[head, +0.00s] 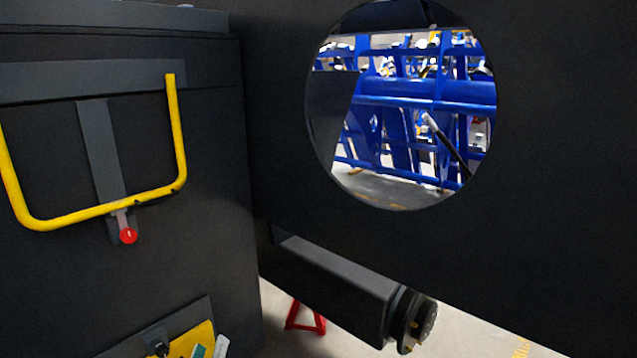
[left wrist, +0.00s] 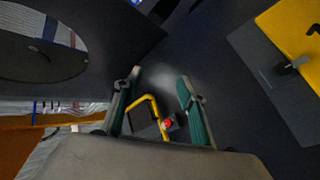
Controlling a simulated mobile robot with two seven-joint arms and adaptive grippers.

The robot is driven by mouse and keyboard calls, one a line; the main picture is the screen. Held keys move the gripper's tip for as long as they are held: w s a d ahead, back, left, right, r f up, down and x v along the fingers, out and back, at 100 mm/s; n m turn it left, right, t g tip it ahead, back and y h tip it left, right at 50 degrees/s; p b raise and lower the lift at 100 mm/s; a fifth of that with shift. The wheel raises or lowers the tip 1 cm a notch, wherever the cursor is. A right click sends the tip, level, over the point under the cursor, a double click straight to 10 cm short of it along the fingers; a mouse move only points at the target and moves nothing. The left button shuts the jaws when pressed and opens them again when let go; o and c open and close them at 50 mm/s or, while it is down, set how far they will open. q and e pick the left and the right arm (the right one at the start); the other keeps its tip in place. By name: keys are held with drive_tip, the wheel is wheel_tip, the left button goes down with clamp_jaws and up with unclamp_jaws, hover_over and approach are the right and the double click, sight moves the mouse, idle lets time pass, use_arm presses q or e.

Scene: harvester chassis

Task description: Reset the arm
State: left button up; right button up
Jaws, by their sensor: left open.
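My left gripper (left wrist: 156,88) is open and empty in the left wrist view, its two teal-padded fingers spread apart. Its fingertips also show at the bottom of the head view (head: 210,347), in front of a yellow panel. The left arm itself is not visible in the head view. My right gripper is in neither view.
A dark chassis wall carries a yellow bar handle (head: 179,130) and a red knob (head: 128,236). A yellow panel (head: 190,341) sits low on it. A dark wall with a round opening stands right; a dark beam (head: 335,285) projects below it. Blue frames (head: 425,92) show through the opening.

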use_arm(q)
drive_tip(key=s+f+m+g, duration=0.5)
drive_tip(key=s+f, duration=0.5)
drive_tip(key=f, duration=0.3)
drive_tip(key=s+f+m+g+h, duration=0.1)
drive_tip(key=s+f+m+g, duration=0.4)
drive_tip(key=s+f, duration=0.5)
wheel_tip(320, 180, down, 4)
drive_tip(key=shift+s+d+m+h, duration=0.15)
drive_tip(key=shift+s+m+h, duration=0.15)
